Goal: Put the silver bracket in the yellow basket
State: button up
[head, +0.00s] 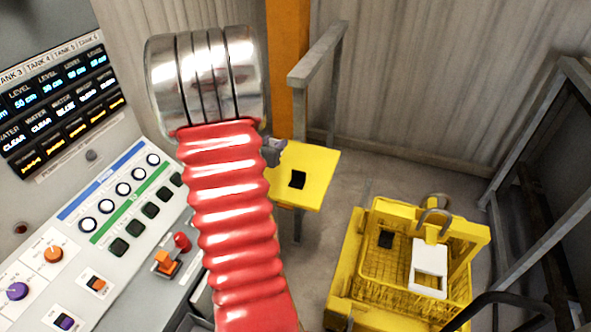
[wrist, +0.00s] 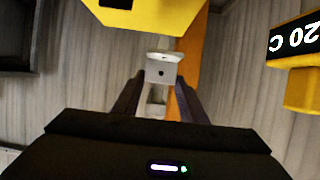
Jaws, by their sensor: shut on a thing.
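In the wrist view my gripper (wrist: 159,84) is shut on the silver bracket (wrist: 161,70), a small pale metal piece with a dark hole, held between the two dark fingertips. In the head view my red arm hides most of the gripper. A small grey piece (head: 272,150) shows at the arm's right edge, by the yellow stand; I cannot tell whether it is bracket or finger. The yellow basket (head: 374,272) stands at the lower right of the head view, well apart from the gripper. It has mesh walls, a metal hook on top and a white plate inside.
A yellow stand (head: 315,165) with a black square on top is beside the arm. A control panel (head: 110,225) with buttons and knobs fills the left. Grey rails (head: 322,70) stand at the back, and a grey frame is at the right. Bare floor lies between stand and basket.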

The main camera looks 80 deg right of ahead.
jog(key=shift+f, duration=0.1)
jog(key=shift+f, duration=2.8)
jog(key=shift+f, duration=0.1)
jog(key=shift+f, duration=2)
jog(key=shift+f, duration=0.1)
jog(key=o, duration=1.1)
jog(key=shift+c, duration=0.2)
